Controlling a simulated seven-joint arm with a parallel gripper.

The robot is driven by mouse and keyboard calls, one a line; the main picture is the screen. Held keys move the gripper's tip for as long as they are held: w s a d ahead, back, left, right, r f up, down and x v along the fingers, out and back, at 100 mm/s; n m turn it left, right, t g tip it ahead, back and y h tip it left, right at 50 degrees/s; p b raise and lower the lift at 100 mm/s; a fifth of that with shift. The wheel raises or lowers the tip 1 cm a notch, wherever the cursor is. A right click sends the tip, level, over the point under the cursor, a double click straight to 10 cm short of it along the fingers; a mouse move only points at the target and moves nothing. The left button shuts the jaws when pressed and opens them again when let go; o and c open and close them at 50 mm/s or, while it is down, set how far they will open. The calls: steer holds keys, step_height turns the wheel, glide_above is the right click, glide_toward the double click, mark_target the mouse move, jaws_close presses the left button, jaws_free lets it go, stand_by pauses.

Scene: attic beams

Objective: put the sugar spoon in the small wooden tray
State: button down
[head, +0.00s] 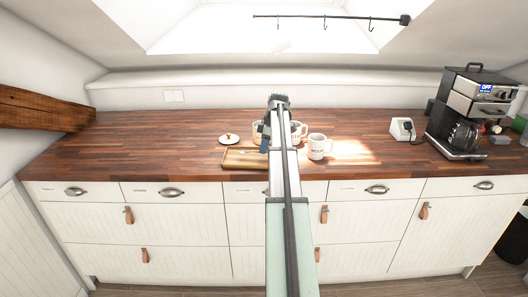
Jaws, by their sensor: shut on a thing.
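The small wooden tray (234,163) lies flat on the countertop near its front edge, left of my arm. A small pale, shiny thing, apparently part of the sugar spoon (242,151), shows over the tray. I cannot tell whether it touches the tray floor. My gripper (263,146) points down at the right part of the tray, shut on what appears to be the spoon. My arm hides the tray's right end and most of the fingers.
A round lid (228,139) lies behind the tray, and a cream pot (256,128) stands partly behind my gripper. A front mug (317,148) and a back mug (297,131) stand right of my arm. A coffee machine (462,115) is far right. The left countertop is clear.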

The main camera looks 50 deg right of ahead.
steer(key=shift+f, duration=1.05)
steer(key=shift+f, duration=0.1)
steer(key=c, duration=1.2)
jaws_free()
steer(key=shift+o, duration=0.2)
steer(key=v, duration=1.2)
steer(key=shift+w, duration=0.1)
